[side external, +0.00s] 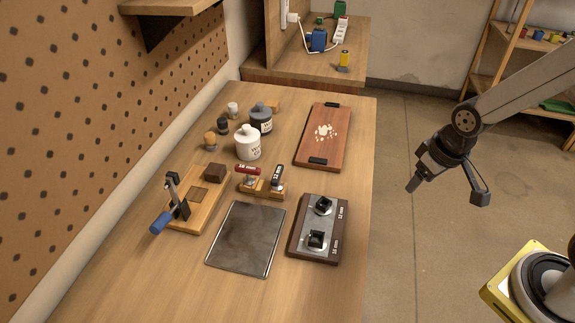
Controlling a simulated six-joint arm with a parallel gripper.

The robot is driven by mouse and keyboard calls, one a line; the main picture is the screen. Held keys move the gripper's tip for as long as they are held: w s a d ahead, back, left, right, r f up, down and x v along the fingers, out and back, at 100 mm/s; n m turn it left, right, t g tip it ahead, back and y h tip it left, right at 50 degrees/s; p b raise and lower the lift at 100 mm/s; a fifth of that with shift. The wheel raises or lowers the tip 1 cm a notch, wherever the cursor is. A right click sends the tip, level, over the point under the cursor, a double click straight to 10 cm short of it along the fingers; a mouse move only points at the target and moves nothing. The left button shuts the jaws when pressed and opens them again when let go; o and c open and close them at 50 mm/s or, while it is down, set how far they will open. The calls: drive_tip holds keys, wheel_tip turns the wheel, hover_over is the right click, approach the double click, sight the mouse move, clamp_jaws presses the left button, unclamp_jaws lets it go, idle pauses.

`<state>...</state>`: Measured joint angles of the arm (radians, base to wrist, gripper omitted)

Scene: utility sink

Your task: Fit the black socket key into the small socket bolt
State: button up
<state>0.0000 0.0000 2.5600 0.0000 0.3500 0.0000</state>
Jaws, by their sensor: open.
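The black socket key (278,174) stands at the right end of a small wooden holder (262,190), with a white size label on it. A red-handled key (246,171) stands at the left end of the same holder. The bolt board (307,222) has a dark wooden base and a grey metal top. The small socket bolt (323,204) is at its far end, beside a 12 mm label; a larger bolt (316,240) is at the near end. My gripper (447,190) is open and empty, in the air to the right of the bench, apart from the keys and board.
A dark metal plate (245,239) lies left of the bolt board. A clamp fixture (197,208) with a blue handle stands further left. Jars (248,145) stand behind the holder. A reddish board (322,140) with pale crumbs lies at the back right. The near bench area is clear.

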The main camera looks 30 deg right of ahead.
drive_tip(key=shift+w, duration=0.1)
idle(0.3)
drive_tip(key=m+g, duration=0.3)
drive_tip(key=m, duration=0.6)
hover_over(278, 173)
drive_tip(key=f, duration=0.3)
drive_tip(key=shift+d+f, duration=0.15)
drive_tip(key=shift+d, duration=0.15)
drive_tip(key=shift+w+a+f, duration=0.1)
drive_tip(key=shift+a, duration=0.25)
drive_tip(key=shift+f, duration=0.1)
drive_tip(key=shift+f, duration=1.25)
